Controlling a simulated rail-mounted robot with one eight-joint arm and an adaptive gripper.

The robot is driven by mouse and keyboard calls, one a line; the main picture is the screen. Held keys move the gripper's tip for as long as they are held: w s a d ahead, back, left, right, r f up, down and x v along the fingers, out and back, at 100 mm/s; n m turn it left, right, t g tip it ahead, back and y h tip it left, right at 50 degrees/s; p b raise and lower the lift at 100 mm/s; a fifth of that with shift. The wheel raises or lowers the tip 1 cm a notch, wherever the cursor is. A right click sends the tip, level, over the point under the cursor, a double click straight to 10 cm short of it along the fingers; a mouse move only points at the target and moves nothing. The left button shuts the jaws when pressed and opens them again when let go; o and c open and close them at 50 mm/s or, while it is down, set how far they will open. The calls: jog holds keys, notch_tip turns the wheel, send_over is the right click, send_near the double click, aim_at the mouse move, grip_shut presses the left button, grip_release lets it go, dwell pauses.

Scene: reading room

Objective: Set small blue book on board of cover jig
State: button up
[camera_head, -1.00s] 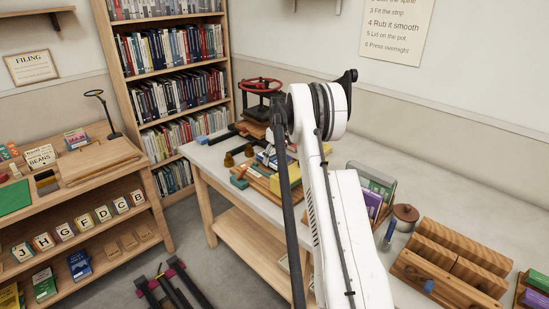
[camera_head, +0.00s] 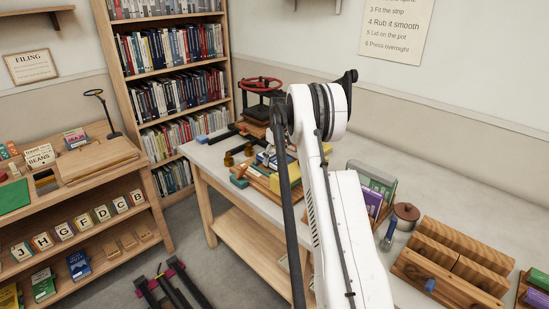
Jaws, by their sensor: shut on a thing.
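The cover jig appears to be the low wooden fixture (camera_head: 259,185) on the pale workbench, partly behind my arm, with yellow and teal pieces on it. A small blue and white item (camera_head: 266,158) shows at its far side, close to my arm. It is too small to tell whether this is the small blue book. My arm rises from the lower right and bends at a joint near the middle. The far part of my arm and my gripper are hidden behind it, so what my gripper touches cannot be seen.
A press with a red wheel (camera_head: 262,85) stands at the bench's back end. Right of my arm are a rack with a purple book (camera_head: 374,203), a brown lidded pot (camera_head: 406,212) and slotted wooden blocks (camera_head: 448,262). A bookcase and a display shelf stand left.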

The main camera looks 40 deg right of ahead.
jog(key=shift+f+b, duration=0.5)
jog(key=shift+f, duration=0.2)
dwell(1.1)
jog(key=o, duration=1.4)
jog(key=shift+o, duration=0.2)
jog(key=shift+r, duration=0.15)
jog(key=shift+r+p, duration=1.6)
jog(key=shift+r, duration=2.75)
jog(key=shift+a+r, duration=0.1)
